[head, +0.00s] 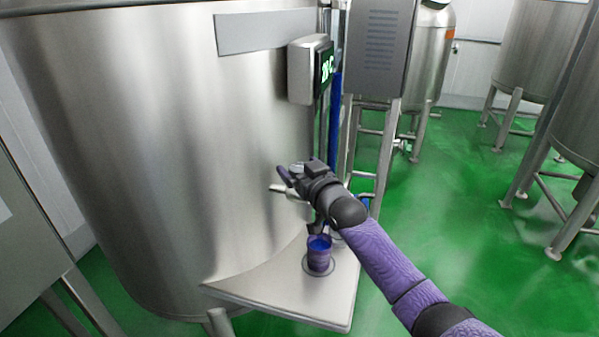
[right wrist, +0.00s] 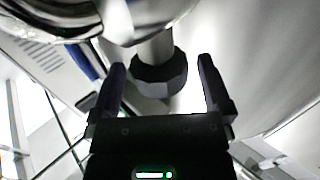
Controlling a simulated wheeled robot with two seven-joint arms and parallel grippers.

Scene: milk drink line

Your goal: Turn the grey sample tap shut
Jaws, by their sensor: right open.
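The grey sample tap shows in the right wrist view as a dark grey faceted knob (right wrist: 160,78) on a short metal stem. In the head view its metal pipe (head: 279,189) sticks out at the steel tank's side, and the rest of the tap is largely hidden by my gripper. My right gripper (head: 291,177) is at the tap. In the right wrist view its two fingers (right wrist: 160,88) are open, one on each side of the knob, with a gap visible on both sides. I cannot tell how far the tap is turned. My left gripper is not in view.
A blue-purple cup (head: 318,256) stands on a steel shelf (head: 270,290) below my right gripper. A display box (head: 302,72) is fixed to the tank (head: 170,140) above. A grey cabinet (head: 378,45) stands behind. Green floor (head: 450,220) lies open to the right.

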